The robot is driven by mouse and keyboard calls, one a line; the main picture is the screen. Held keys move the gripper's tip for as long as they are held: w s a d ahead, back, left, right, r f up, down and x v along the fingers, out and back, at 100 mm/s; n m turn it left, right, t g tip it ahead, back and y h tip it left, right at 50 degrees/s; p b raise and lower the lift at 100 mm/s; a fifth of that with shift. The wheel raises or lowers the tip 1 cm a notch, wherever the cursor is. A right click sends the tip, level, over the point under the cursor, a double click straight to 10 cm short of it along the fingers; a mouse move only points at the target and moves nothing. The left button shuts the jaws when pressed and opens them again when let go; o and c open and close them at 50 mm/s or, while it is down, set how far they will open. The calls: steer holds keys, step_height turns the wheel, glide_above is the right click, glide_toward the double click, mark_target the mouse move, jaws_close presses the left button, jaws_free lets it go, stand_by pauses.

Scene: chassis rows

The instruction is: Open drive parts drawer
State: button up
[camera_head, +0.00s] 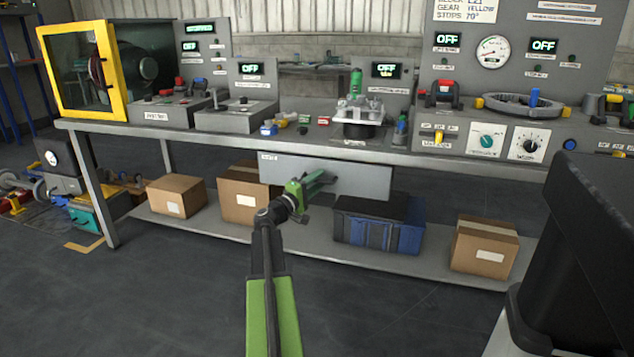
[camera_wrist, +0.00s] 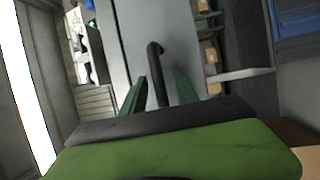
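The drawer (camera_head: 365,178) is a plain grey front under the workbench top, with a small label at its upper left. It looks shut. Its dark, bent bar handle (camera_wrist: 154,66) shows in the wrist view against the grey drawer front (camera_wrist: 122,40). My green gripper (camera_head: 318,181) is in front of the drawer, left of its middle. In the wrist view its two fingers (camera_wrist: 158,92) are apart, with the handle's near end between them. I see gaps beside the handle, so the fingers do not look closed on it. The head view hides the handle behind my gripper.
The workbench top (camera_head: 225,139) carries panels and devices above the drawer. On the lower shelf (camera_head: 300,240) stand cardboard boxes (camera_head: 240,192) and a blue crate (camera_head: 378,226). A large dark object (camera_head: 580,260) fills the right foreground. The floor in front is clear.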

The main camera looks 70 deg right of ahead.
jaws_close()
steer(key=shift+a, duration=0.1)
stand_by(1.2)
